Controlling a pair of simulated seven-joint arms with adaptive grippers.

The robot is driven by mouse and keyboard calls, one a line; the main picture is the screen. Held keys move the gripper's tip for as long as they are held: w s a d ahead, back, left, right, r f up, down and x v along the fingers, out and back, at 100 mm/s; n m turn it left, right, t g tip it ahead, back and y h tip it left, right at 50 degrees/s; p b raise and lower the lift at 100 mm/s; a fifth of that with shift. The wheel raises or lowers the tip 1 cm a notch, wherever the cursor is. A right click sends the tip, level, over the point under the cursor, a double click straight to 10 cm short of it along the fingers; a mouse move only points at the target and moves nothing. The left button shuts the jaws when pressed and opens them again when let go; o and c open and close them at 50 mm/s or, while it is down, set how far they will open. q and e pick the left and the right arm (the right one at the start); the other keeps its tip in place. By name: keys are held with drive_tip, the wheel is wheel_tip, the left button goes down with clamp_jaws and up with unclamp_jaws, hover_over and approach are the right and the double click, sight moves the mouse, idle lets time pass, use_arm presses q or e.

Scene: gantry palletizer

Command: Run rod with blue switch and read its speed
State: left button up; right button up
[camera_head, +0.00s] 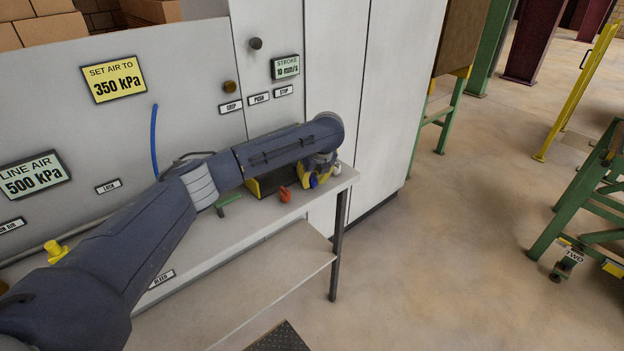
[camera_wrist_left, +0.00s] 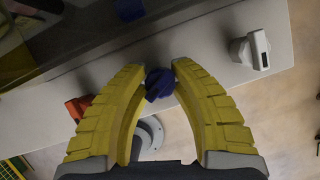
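The blue switch (camera_wrist_left: 160,84) is a small knob on the bench, between the two yellow fingers of my left gripper (camera_wrist_left: 160,66) in the left wrist view. The fingers are apart, close on either side of the knob; I cannot tell whether they touch it. In the head view my left gripper (camera_head: 316,172) is at the bench's right end, with the blue switch (camera_head: 313,181) at its fingers. The green-tinted STROKE readout (camera_head: 286,67) on the cabinet shows 10 mm/s. I cannot make out the rod. My right gripper is out of view.
An orange switch (camera_head: 285,194) and a white switch (camera_head: 337,169) flank the blue one on the bench (camera_head: 300,221). GRIP, PUSH and STOP labels sit on the panel. Air signs (camera_head: 114,79) read 350 and 500 kPa.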

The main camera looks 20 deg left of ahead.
use_arm(q)
clamp_jaws()
drive_tip(key=shift+n, duration=0.3)
drive_tip(key=n+g, duration=0.1)
drive_tip(key=n, duration=0.1)
drive_tip(key=n+g+y, duration=0.1)
drive_tip(key=n, duration=0.2)
drive_tip(key=shift+n, duration=0.3)
drive_tip(key=n+g, duration=0.1)
drive_tip(key=n, duration=0.1)
drive_tip(key=n+g, duration=0.1)
drive_tip(key=n, duration=0.2)
drive_tip(key=shift+a+n+y, duration=0.1)
drive_tip(key=shift+n+y, duration=0.2)
drive_tip(key=o, duration=0.7)
unclamp_jaws()
